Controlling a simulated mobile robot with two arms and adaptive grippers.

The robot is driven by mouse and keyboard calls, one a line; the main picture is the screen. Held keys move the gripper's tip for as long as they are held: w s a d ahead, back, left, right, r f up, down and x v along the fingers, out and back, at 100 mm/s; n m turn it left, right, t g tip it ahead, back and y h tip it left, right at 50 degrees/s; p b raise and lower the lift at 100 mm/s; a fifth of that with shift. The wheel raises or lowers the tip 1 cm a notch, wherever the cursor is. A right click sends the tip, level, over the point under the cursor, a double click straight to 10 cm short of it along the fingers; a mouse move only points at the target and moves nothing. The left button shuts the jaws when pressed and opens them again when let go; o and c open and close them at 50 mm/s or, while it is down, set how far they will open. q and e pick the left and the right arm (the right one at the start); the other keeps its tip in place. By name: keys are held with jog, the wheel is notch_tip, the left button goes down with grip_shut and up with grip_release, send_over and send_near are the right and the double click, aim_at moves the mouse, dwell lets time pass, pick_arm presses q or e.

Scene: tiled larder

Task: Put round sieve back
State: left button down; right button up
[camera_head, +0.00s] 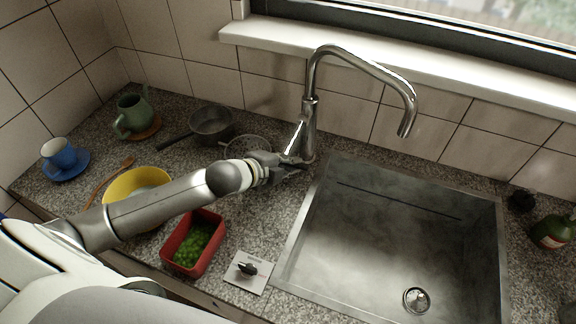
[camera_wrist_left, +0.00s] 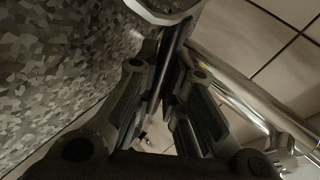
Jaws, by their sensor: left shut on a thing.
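The round sieve (camera_head: 243,143) shows in the head view as a pale round rim, partly hidden behind my left arm and gripper. It is just left of the tap, over the granite worktop; I cannot tell if it touches the worktop. My left gripper (camera_head: 297,163) is beside the base of the tap. In the left wrist view, its dark fingers (camera_wrist_left: 165,95) are closed around a thin dark bar, which appears to be the sieve's handle. A pale curved rim of the sieve (camera_wrist_left: 160,14) shows at the top there. My right gripper is not in view.
The chrome tap (camera_head: 310,125) stands close to my left gripper, with the steel sink (camera_head: 385,230) to its right.

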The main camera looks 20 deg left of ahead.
pick_arm(q)
jog(key=shift+r, duration=0.1)
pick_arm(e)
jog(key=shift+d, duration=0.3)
pick_arm(q)
jog(key=c, duration=1.5)
grip_release()
jog(key=shift+f, duration=0.2)
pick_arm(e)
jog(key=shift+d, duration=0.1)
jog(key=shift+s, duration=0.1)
pick_arm(q)
jog(key=shift+r, duration=0.2)
jog(key=shift+s+a+r, duration=0.1)
jog(key=shift+s+a, duration=0.05)
jog(key=shift+s, duration=0.2)
jog(key=shift+b+v, duration=0.7)
jog(key=shift+v, duration=4.95)
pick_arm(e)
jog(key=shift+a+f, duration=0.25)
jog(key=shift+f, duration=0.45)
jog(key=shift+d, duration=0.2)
